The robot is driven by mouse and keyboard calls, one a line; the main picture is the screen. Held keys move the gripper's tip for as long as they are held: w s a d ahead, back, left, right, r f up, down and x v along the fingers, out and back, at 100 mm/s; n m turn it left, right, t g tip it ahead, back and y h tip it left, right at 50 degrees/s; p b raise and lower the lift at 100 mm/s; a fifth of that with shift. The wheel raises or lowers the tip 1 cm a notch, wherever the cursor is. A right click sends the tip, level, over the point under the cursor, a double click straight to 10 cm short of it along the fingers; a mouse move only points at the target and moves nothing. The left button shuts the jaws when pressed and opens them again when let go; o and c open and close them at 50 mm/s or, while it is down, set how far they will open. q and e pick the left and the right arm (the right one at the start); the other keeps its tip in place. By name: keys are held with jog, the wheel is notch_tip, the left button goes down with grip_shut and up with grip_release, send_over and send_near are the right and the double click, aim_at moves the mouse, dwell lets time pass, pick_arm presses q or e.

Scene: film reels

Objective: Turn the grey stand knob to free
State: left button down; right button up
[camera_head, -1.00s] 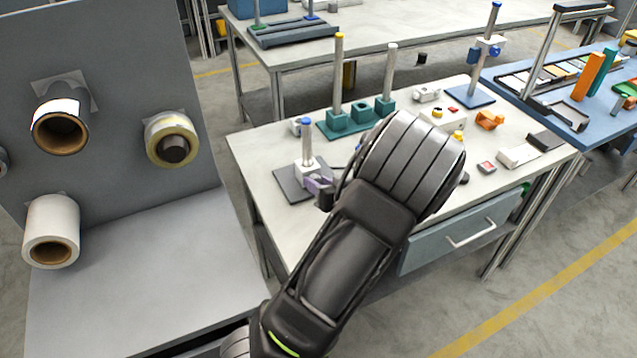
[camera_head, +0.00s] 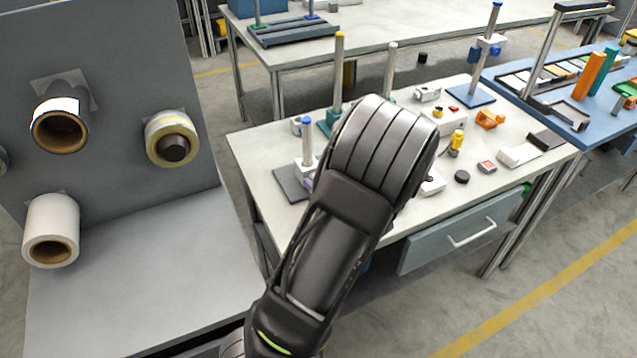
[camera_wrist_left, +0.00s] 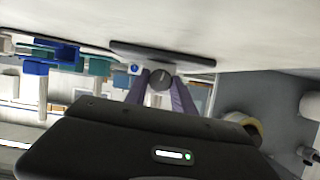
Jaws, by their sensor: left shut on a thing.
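The knob's setting cannot be read. My right gripper is not in view.
Behind the stand, a small white block with a blue cap (camera_head: 302,124) and a green-based post stand (camera_head: 338,85) are close. A yellow-topped item (camera_head: 456,141), a black disc (camera_head: 462,177) and several small parts lie to the right. A grey reel panel (camera_head: 110,60) rises at left.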

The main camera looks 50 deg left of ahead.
pick_arm(q)
jog(key=shift+n+t+b, duration=0.55)
jog(key=shift+n+t, duration=0.05)
jog(key=shift+n, duration=0.3)
jog(key=c, duration=1.1)
grip_release()
jog(key=shift+o, duration=0.2)
jog(key=shift+s, duration=0.1)
jog(key=p+v, duration=0.1)
jog(key=v, duration=0.6)
jog(key=shift+s+d+r, duration=0.15)
jog(key=shift+d+r, duration=0.05)
jog(key=shift+d, duration=0.1)
